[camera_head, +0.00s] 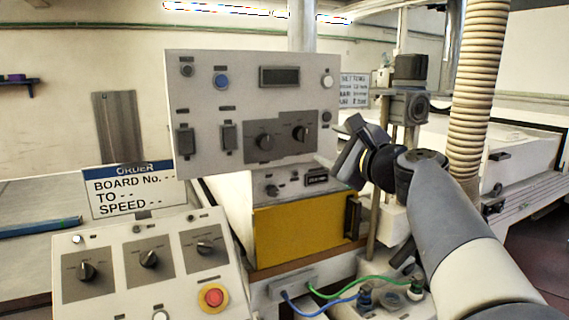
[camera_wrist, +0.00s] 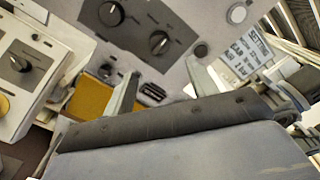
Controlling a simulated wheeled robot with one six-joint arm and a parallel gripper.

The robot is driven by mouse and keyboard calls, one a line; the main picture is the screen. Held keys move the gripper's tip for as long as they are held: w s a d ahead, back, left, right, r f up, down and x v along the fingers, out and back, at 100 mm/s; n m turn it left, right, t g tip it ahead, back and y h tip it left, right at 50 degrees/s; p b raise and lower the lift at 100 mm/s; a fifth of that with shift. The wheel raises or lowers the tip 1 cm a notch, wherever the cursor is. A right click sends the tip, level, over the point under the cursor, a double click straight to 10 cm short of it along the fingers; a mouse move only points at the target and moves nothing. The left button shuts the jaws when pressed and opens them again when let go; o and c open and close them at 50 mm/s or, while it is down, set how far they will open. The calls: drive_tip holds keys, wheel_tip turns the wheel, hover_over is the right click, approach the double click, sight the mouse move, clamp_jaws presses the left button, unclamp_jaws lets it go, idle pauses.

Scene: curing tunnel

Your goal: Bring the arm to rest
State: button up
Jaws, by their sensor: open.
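My arm reaches in from the lower right of the head view, and my gripper (camera_head: 330,146) is in front of the right part of the upright control panel (camera_head: 215,115). In the wrist view my gripper (camera_wrist: 162,80) shows two fingers spread apart with nothing between them. The panel's two black rotary knobs (camera_wrist: 135,27) are beyond the fingertips in that view. In the head view the fingers are near the panel's lower right edge; I cannot tell whether they touch it.
A sloped console (camera_head: 150,262) with knobs and a red button (camera_head: 213,297) is at lower left. An order sign (camera_head: 128,190) stands behind it. A yellow box (camera_head: 300,232) is below the panel. A ribbed hose (camera_head: 478,90) hangs at right. Green and blue cables (camera_head: 335,293) run low.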

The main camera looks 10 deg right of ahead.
sight(307, 137)
drive_tip(key=p+x, duration=0.2)
drive_tip(key=x, duration=0.8)
drive_tip(key=shift+f, duration=0.1)
